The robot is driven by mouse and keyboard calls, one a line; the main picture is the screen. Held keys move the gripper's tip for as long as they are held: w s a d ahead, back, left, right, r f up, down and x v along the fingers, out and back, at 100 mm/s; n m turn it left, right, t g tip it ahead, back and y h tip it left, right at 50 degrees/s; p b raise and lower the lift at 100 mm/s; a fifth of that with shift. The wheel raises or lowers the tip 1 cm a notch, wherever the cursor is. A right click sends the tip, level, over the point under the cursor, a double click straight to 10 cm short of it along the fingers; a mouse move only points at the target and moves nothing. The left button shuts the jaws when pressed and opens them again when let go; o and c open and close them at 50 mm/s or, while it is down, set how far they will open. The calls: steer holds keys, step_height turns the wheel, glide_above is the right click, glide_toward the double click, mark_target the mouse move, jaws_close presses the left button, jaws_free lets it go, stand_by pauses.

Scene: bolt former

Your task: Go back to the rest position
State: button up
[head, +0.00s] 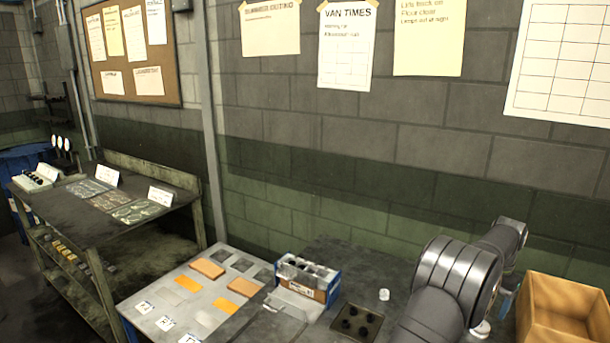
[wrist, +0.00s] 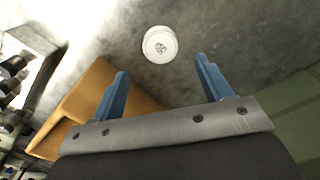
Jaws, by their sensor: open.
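My gripper (wrist: 162,68) is open in the wrist view, with its two blue fingers apart and nothing between them. In the head view it is mostly hidden behind my arm, and only a bit of blue (head: 508,299) shows. A white round piece (wrist: 160,45) with a small marked centre lies on the grey bench just beyond the fingertips, apart from them. A white round piece (head: 481,329) also shows beside my arm in the head view, partly hidden.
An open cardboard box (head: 565,308) stands right of my arm; its side shows in the wrist view (wrist: 88,95). A small white cylinder (head: 384,294), a dark plate with black knobs (head: 345,334), a blue-sided bin (head: 332,287) and a grey board (head: 150,301) with orange pads lie left.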

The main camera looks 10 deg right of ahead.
steer(key=s+a+r, duration=0.3)
steer(key=a, duration=0.4)
steer(key=s+a+r, duration=0.3)
steer(key=a, duration=0.5)
steer(key=s+a+f, duration=0.2)
steer(key=s+a, duration=0.3)
steer(key=a, duration=0.6)
steer(key=s+a+f, duration=0.2)
steer(key=s+a, duration=0.3)
steer(key=a, duration=0.5)
steer(key=shift+s+a+n, duration=0.15)
steer(key=shift+a+n, duration=0.2)
steer(key=shift+n, duration=0.05)
